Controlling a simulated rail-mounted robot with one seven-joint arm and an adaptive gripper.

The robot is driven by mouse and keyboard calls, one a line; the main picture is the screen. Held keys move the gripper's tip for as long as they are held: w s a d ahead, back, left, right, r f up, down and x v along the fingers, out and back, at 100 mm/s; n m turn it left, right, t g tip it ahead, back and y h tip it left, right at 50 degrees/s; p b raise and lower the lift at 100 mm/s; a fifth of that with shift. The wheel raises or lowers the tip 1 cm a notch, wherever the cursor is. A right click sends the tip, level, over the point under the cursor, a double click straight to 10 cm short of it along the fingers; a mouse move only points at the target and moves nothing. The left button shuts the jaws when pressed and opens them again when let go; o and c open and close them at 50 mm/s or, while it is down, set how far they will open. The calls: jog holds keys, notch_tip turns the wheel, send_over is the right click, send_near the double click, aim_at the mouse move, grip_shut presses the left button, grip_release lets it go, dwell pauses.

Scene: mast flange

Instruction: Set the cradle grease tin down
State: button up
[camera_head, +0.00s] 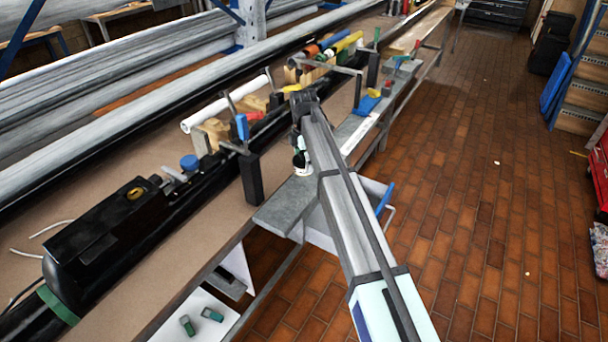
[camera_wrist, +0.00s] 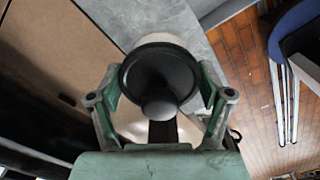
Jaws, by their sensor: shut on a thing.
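The grease tin shows in the wrist view as a round black top with a knob (camera_wrist: 158,80) and a pale rim behind it. My gripper (camera_wrist: 160,100), with green-padded fingers, is shut around it from both sides. In the head view the small whitish tin (camera_head: 301,168) is mostly hidden by my gripper (camera_head: 300,152) and arm, over the grey metal ledge (camera_head: 285,203) along the front of the bench. I cannot tell whether the tin touches the ledge. I cannot make out which thing is the cradle.
A black upright block (camera_head: 251,179) and a blue-handled clamp (camera_head: 242,127) stand just left of the tin. A black machine (camera_head: 105,230) sits on the long black tube at the left. The grey ledge has bare room nearer the camera. Brick floor lies to the right.

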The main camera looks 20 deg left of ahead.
jog(key=shift+f+p, duration=0.6)
jog(key=shift+f, duration=3.05)
jog(key=shift+f, duration=0.2)
jog(key=o, duration=1.3)
jog(key=shift+r, duration=0.1)
notch_tip(320, 180, up, 12)
jog(key=shift+r+b, duration=0.1)
jog(key=shift+b, duration=1)
